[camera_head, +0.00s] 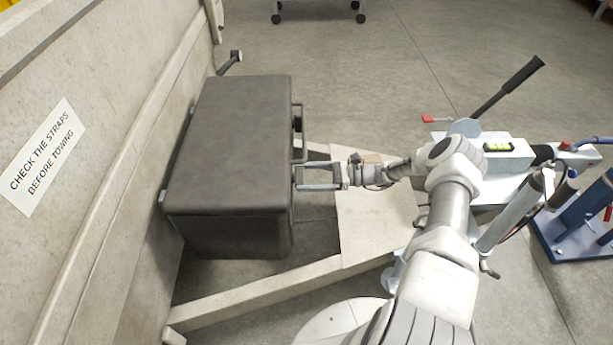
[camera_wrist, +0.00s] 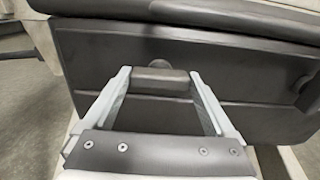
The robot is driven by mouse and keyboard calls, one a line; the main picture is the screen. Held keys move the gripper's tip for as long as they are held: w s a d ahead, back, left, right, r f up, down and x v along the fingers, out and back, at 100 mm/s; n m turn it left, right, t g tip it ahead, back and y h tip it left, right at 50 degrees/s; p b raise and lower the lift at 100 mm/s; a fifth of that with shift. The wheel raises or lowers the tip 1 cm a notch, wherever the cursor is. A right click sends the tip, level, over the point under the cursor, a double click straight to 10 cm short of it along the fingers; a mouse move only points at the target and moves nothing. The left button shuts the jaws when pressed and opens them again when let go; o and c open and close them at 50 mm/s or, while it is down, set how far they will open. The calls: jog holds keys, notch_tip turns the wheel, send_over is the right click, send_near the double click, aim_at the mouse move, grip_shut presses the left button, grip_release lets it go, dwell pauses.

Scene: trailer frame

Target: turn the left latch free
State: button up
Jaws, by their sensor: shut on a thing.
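The dark grey box (camera_head: 235,140) sits on the trailer frame with its lid down. My gripper (camera_head: 306,181) is at the box's front face, toward the near end. In the wrist view my gripper (camera_wrist: 160,78) has one finger on each side of a dark latch (camera_wrist: 162,88), the left one, and is shut on it. The latch lies crosswise between the fingertips, with a round pivot behind it on the box face (camera_wrist: 240,90). The head view does not show this latch clearly. I cannot make out the right latch.
A handle (camera_head: 299,133) stands out from the box front, beyond my gripper. The trailer's beige side wall (camera_head: 90,150) rises behind the box. A pale plate (camera_head: 372,215) and frame beam (camera_head: 262,290) lie below my arm.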

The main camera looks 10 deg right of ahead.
jog(key=shift+f, duration=0.1)
jog(key=n+b, duration=0.4)
jog(key=n, duration=1.3)
jog(key=shift+s+d+n, duration=0.1)
jog(key=shift+n, duration=0.3)
dwell(0.5)
jog(key=o, duration=1.1)
jog(key=shift+c, duration=0.2)
jog(key=s+d+p, duration=0.1)
jog(key=s+d, duration=0.2)
jog(key=d, duration=1.4)
jog(key=shift+s, duration=0.2)
